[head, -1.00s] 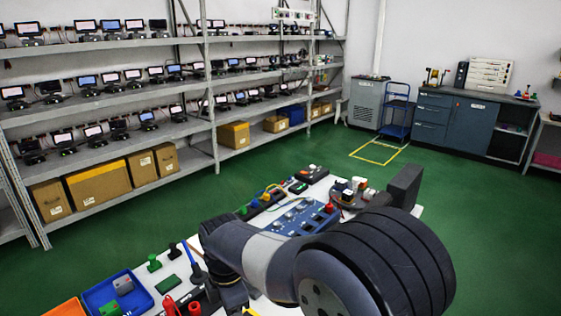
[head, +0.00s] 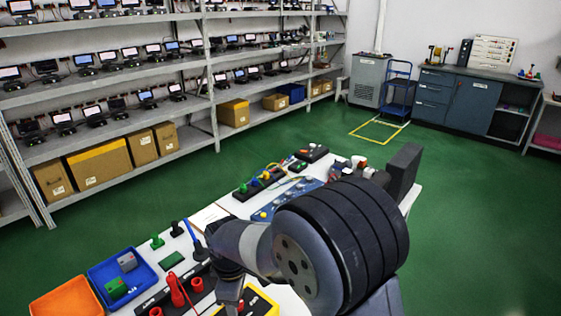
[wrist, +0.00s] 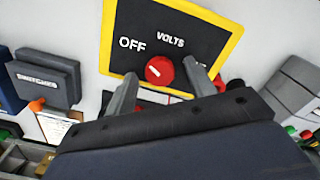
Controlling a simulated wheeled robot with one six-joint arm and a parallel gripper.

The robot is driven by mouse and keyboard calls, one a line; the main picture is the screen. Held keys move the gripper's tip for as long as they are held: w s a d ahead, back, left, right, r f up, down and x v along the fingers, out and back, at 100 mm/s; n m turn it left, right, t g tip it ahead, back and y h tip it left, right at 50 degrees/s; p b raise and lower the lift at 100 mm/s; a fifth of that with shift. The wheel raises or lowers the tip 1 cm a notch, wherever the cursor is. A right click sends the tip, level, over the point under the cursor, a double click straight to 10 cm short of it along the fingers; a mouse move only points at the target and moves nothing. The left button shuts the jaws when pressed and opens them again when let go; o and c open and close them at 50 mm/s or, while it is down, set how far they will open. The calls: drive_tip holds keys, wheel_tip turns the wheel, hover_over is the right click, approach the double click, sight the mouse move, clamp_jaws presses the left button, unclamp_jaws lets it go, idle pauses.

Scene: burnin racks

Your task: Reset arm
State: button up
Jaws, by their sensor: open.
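My arm reaches over the white workbench in the head view, its wrist hiding part of the bench. In the wrist view my gripper (wrist: 160,90) is open, its two grey fingers apart. Between and beyond the fingertips is a red knob (wrist: 159,70) on a black panel with a yellow border (wrist: 185,22), marked OFF and VOLTS. I cannot tell whether the fingers touch the panel. In the head view the yellow-edged panel (head: 262,303) shows only partly, below my arm, and a gripper finger (head: 229,295) shows beside it.
A blue tray (head: 103,270) with small blocks and an orange tray (head: 62,302) sit at the bench's left. Red plugs (head: 177,290) are near my gripper. Shelves of small screens (head: 120,60) line the back left. Green floor is free around a blue trolley (head: 398,95).

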drive_tip(key=m, duration=0.4)
drive_tip(key=shift+m+p, duration=0.35)
drive_tip(key=shift+m, duration=0.05)
drive_tip(key=m+p, duration=0.1)
drive_tip(key=m, duration=0.2)
drive_tip(key=shift+m, duration=0.4)
drive_tip(key=m+p, duration=0.1)
drive_tip(key=m, duration=0.3)
drive_tip(key=shift+r, duration=0.1)
drive_tip(key=shift+m+p, duration=0.75)
drive_tip(key=shift+m, duration=1.35)
